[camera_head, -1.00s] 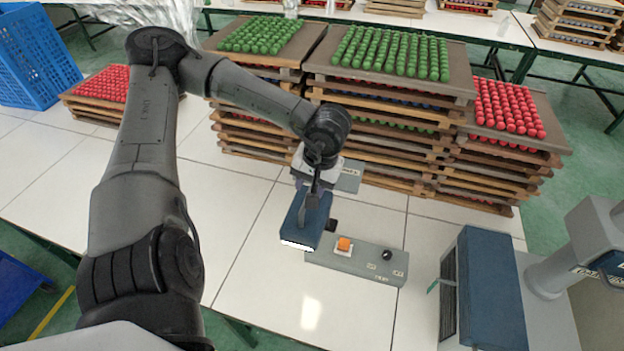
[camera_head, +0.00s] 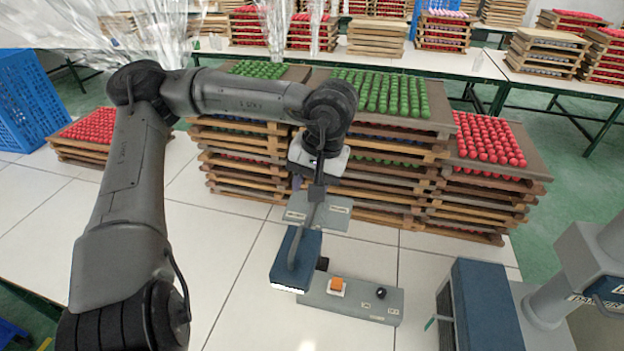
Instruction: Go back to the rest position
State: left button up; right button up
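My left arm comes in from the left, and its gripper (camera_head: 317,192) hangs above the table in the middle, in front of the stacked trays. Its fingers look narrow and dark, and I cannot tell whether they are apart. No held object is clear. Below it are a grey labelled plate (camera_head: 335,214) and a blue block (camera_head: 297,258) with a white front edge. A grey control box (camera_head: 350,302) with an orange button (camera_head: 337,285) and a black knob (camera_head: 381,293) sits right of the blue block. My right gripper is not in view.
Wooden trays of green balls (camera_head: 395,95) and red balls (camera_head: 490,140) stand stacked behind the gripper. A lower red tray (camera_head: 95,127) and a blue crate (camera_head: 28,100) are at left. A blue-and-grey machine (camera_head: 485,305) stands at front right. The white table (camera_head: 215,235) is clear at left.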

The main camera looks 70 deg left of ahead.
pick_arm(q)
jog(key=shift+w+d+r, duration=0.1)
jog(key=shift+r, duration=0.35)
dwell(0.4)
